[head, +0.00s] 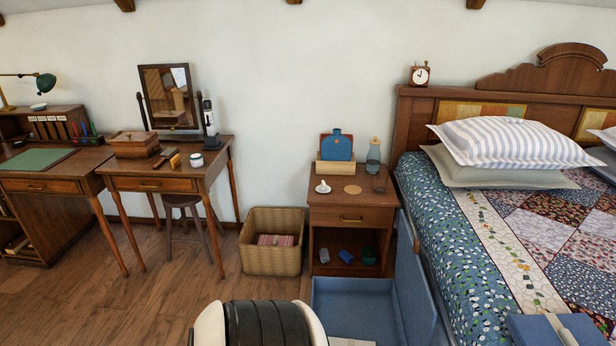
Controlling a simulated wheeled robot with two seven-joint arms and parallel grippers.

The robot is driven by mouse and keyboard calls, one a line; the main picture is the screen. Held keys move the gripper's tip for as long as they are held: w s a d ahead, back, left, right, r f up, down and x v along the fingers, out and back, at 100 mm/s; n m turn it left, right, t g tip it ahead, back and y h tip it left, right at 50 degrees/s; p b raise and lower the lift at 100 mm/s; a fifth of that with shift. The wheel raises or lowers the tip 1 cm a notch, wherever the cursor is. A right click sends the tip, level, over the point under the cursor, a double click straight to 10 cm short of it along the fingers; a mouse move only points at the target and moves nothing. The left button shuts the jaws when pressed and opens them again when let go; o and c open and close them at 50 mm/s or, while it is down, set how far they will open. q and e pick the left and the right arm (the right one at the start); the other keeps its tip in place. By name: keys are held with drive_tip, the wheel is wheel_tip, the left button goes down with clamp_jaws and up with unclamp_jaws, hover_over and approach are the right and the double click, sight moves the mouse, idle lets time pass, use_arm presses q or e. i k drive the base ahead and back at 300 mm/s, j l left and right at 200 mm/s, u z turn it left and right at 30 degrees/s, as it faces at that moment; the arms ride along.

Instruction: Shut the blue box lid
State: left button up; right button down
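The blue box (352,296) is on the floor at the bottom middle of the head view, in front of the nightstand and beside the bed. Its lid (413,285) is open and stands steeply raised on the bed side. The near part of the box is cut off by the picture's bottom edge. Something pale shows inside at the bottom edge. Neither of my grippers can be seen in this view.
The bed (480,240) stands close to the right of the lid. A nightstand (352,217) is behind the box, and a wicker basket (271,252) stands to its left. Wooden floor (170,290) is clear at the left. A rounded black and white part of mine shows at the bottom.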

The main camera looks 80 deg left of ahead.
sight(418, 313)
drive_tip(key=k+j+u, duration=0.7)
drive_tip(key=j+u, duration=0.1)
drive_tip(key=u, duration=1.05)
drive_tip(key=i+j+z, duration=0.4)
drive_tip(key=i+j, duration=1)
drive_tip(key=j, duration=0.15)
